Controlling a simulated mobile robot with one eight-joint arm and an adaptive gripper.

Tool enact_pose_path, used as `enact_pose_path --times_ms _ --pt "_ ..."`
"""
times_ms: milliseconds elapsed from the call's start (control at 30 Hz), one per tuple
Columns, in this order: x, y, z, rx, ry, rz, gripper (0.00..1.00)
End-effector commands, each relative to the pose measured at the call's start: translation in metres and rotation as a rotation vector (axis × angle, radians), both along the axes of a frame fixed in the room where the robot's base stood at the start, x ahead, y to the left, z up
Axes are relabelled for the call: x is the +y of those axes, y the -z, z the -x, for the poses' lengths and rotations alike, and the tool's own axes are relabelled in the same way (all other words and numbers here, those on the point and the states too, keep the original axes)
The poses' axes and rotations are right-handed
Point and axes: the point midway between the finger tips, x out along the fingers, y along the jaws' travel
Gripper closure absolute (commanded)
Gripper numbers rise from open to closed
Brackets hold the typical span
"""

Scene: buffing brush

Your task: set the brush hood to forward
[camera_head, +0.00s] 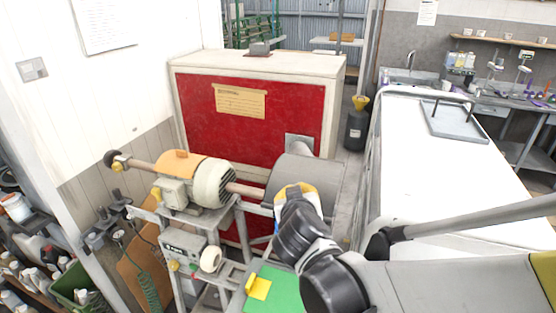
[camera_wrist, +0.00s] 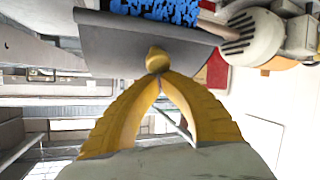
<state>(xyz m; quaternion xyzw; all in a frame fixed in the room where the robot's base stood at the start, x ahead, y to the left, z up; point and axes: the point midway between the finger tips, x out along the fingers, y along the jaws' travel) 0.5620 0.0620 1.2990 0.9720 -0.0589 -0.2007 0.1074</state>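The brush hood is a grey curved shell (camera_head: 318,178) around the brush at the right end of the machine. The wrist view shows its grey surface (camera_wrist: 110,40) with blue bristles (camera_wrist: 160,9) at the open side. My gripper (camera_wrist: 160,78) has yellow fingers whose tips come together right at this knob. The knob shows beyond the tips, and I cannot tell whether they touch it. In the head view my black wrist hides the fingertips and part of the hood.
The motor (camera_head: 202,180) sits left of the hood on a grey stand, with a control box (camera_head: 182,250) below. A red-fronted cabinet (camera_head: 250,140) stands behind. A white-topped bench (camera_head: 440,160) lies to the right. A green panel (camera_head: 275,290) is below my wrist.

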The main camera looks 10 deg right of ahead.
Motion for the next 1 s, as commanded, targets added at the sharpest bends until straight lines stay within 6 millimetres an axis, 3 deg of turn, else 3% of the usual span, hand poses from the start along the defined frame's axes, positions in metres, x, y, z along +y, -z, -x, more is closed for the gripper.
enact_pose_path --times_ms 733,867,1000 --pt "0.004 0.008 0.007 0.002 0.001 -0.001 1.00" --pt "0.003 0.000 0.001 0.002 0.001 -0.001 1.00" --pt "0.001 -0.021 -0.017 0.000 0.002 0.000 1.00"
